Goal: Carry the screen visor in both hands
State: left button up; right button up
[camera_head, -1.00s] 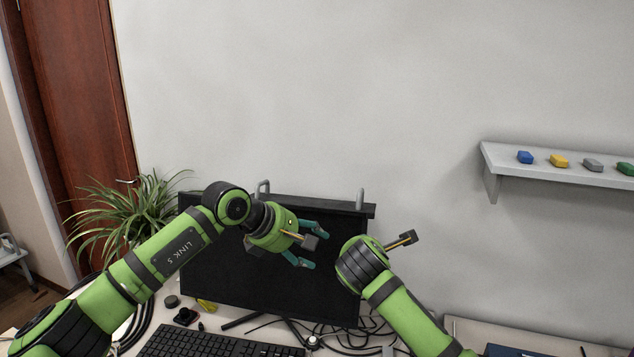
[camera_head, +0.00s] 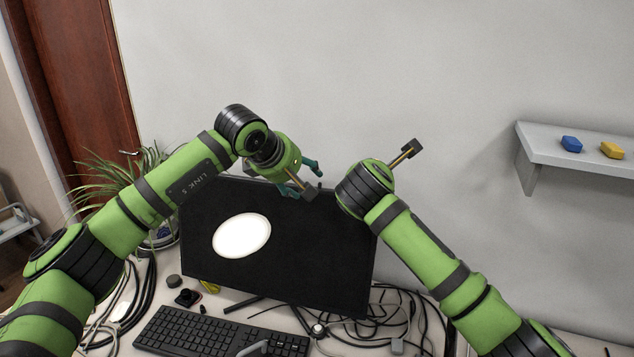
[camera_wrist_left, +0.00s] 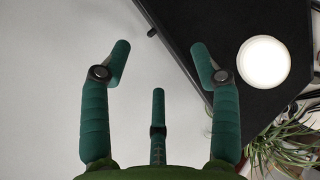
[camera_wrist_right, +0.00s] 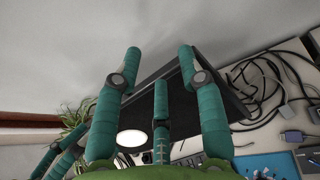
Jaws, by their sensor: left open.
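The black screen (camera_head: 310,250) stands on the desk and shows a bright white oval (camera_head: 242,235). No visor bar shows along its top edge. A grey curved handle (camera_head: 255,348) pokes in at the bottom edge of the head view; whether the visor is attached is out of frame. My left gripper (camera_head: 303,177) is open at the screen's top edge; in the left wrist view its fingers (camera_wrist_left: 160,47) are spread and empty. My right gripper is hidden behind its wrist in the head view; the right wrist view shows its fingers (camera_wrist_right: 160,52) apart and empty near the screen's top.
A keyboard (camera_head: 220,333) lies before the screen, with loose cables (camera_head: 385,310) to the right. A plant (camera_head: 120,185) stands behind left. A wall shelf (camera_head: 560,150) holds blue and yellow blocks. The wall above the screen is clear.

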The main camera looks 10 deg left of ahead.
jog(key=shift+x, duration=2.35)
pick_arm(q)
jog(key=x, duration=0.4)
jog(key=shift+w+d+f, duration=0.1)
jog(key=shift+w+f, duration=0.15)
jog(key=shift+f, duration=0.05)
jog(key=c, duration=0.6)
pick_arm(e)
jog(key=c, duration=0.7)
pick_arm(q)
grip_shut()
pick_arm(e)
grip_shut()
pick_arm(q)
jog(key=o, duration=0.9)
grip_release()
pick_arm(e)
jog(key=o, duration=1.5)
grip_release()
pick_arm(q)
jog(key=shift+o, duration=0.2)
